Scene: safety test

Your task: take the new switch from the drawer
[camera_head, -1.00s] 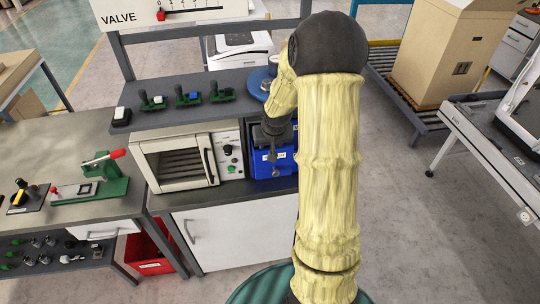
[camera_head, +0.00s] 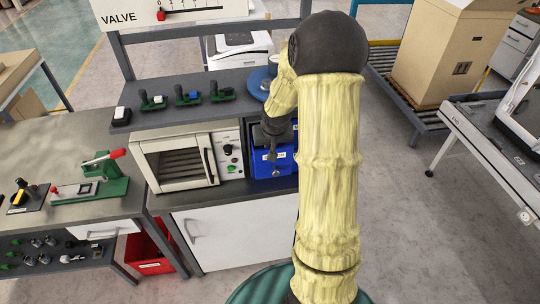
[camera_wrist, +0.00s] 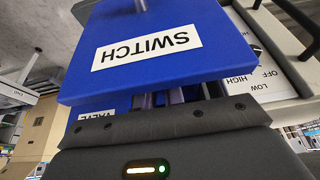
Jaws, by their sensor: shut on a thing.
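The blue switch drawer (camera_wrist: 165,45) fills the upper part of the wrist view, its white SWITCH label upside down. A second blue front with a VALVE label (camera_wrist: 95,116) shows partly below it. In the head view the blue drawers (camera_head: 281,168) stand at the right end of the bench. My gripper (camera_wrist: 165,98) is shut, its fingers running behind the edge of the switch drawer's front. The fingertips and what they hold are hidden. In the head view my gripper (camera_head: 273,150) points down close against the blue drawers. I cannot make out the new switch.
A small oven (camera_head: 180,162) with a knob panel stands just left of the drawers. A shelf (camera_head: 190,112) above carries several small switch-like devices. A white cabinet (camera_head: 235,235) is below. A red bin (camera_head: 150,258) stands lower left. Open floor lies to the right.

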